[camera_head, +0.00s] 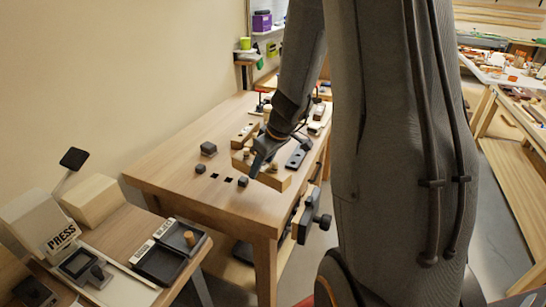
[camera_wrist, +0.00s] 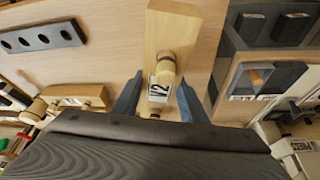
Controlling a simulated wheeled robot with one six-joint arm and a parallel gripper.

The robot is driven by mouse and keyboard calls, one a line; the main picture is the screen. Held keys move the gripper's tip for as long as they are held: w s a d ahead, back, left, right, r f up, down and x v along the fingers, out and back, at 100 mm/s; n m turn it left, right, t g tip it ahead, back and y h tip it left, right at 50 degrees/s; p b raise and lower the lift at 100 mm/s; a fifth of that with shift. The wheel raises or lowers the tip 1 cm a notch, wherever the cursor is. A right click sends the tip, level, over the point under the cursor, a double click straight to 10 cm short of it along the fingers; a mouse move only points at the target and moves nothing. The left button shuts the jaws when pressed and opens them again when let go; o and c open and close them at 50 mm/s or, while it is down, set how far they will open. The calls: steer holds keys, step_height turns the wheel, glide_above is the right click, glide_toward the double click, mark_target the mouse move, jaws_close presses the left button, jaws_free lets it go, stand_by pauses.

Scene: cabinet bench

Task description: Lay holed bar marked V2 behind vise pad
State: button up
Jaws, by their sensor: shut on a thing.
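A light wooden bar (camera_wrist: 172,22) with a round wooden knob and a white V2 label runs up from between my fingers in the wrist view. My gripper (camera_wrist: 160,97) is shut on this bar, with one blue-grey finger on each side. In the head view my gripper (camera_head: 257,165) points down at the wooden bar (camera_head: 277,181), over the right part of the bench. Whether the bar touches the bench is unclear. A dark bar with several holes (camera_wrist: 40,37) lies at the upper left; it also shows in the head view (camera_head: 296,157). A dark vise jaw (camera_head: 305,224) sits at the bench's right edge.
Small dark blocks (camera_head: 208,149) and square holes are on the wooden bench (camera_head: 160,164). Other wooden pieces and tools stand toward its far end. A dark tray (camera_head: 158,264) and a PRESS box (camera_head: 42,222) are at lower left. The bench's left part is mostly clear.

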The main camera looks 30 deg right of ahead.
steer(key=s+d+r+n, duration=0.2)
steer(key=d+n, duration=0.1)
steer(key=d, duration=0.1)
steer(key=shift+g+y, duration=0.3)
steer(key=shift+y, duration=0.1)
steer(key=shift+f+b, duration=1.2)
steer(key=shift+f, duration=1.2)
steer(key=shift+f+b, duration=0.7)
steer(key=shift+b, duration=0.25)
steer(key=shift+s+b, duration=0.15)
steer(key=shift+b, duration=0.7)
steer(key=shift+f+b, duration=1.55)
steer(key=shift+b, duration=1.2)
